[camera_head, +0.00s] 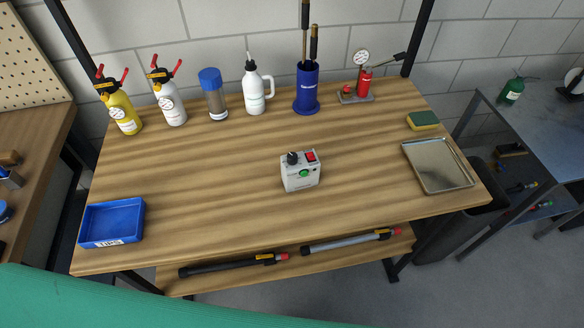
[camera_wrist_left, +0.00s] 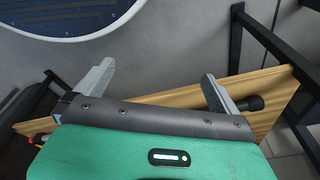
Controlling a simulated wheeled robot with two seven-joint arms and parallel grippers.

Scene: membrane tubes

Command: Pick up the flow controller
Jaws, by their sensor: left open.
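The flow controller (camera_head: 300,171) is a small light-grey box with a black knob, a red switch and a green button on it. It stands upright near the middle of the wooden table (camera_head: 220,175) in the head view, with clear wood around it. My left gripper (camera_wrist_left: 158,88) shows in the left wrist view with its two grey fingers wide apart and nothing between them. The flow controller is not in the left wrist view. Neither gripper shows in the head view.
Yellow (camera_head: 122,110) and white (camera_head: 168,100) sprayers, a blue-capped bottle (camera_head: 213,95), a wash bottle (camera_head: 254,90), a blue holder (camera_head: 307,92) and a red gauge pump (camera_head: 364,82) line the back. A blue tray (camera_head: 112,222) is left; a metal tray (camera_head: 438,166) and sponge (camera_head: 422,120) are right.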

